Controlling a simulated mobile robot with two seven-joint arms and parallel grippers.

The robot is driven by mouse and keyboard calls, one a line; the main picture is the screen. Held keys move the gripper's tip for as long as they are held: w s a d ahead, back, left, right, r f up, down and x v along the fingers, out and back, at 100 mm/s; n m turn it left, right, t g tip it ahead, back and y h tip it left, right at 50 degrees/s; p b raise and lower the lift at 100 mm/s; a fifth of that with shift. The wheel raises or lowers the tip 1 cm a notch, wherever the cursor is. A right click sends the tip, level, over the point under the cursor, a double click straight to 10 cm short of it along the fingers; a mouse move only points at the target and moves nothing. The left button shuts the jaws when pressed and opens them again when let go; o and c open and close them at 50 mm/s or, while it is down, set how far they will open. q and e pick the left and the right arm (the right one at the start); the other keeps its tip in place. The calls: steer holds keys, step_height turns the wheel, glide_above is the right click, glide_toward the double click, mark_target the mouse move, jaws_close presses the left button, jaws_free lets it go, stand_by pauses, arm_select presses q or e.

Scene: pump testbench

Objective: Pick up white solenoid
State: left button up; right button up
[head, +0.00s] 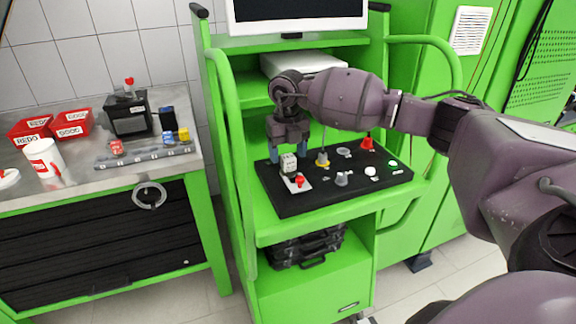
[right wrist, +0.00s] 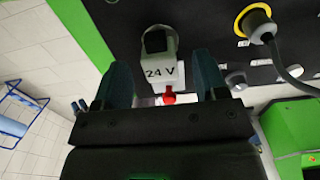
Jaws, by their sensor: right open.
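The white solenoid (head: 288,164) stands on the left part of the black test panel (head: 330,195), on a small white plate with a red knob (head: 300,181). My right gripper (head: 289,152) is open and points down just over the solenoid. In the right wrist view its two fingers (right wrist: 162,68) appear on either side of the solenoid, with a gap on both sides. I cannot tell how deep the fingers reach. My left gripper is not in view.
The panel also carries a yellow-ringed connector with a cable (head: 322,158), a red button (head: 367,143) and a lit green button (head: 392,163). Green trolley rails flank it. A steel workbench (head: 80,185) at left holds red bins (head: 72,124), a black box and several coloured solenoids.

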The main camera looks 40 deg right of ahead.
steer(key=shift+c, duration=0.2)
steer(key=shift+r, duration=0.1)
steer(key=c, duration=1.1)
steer(key=shift+r, duration=0.1)
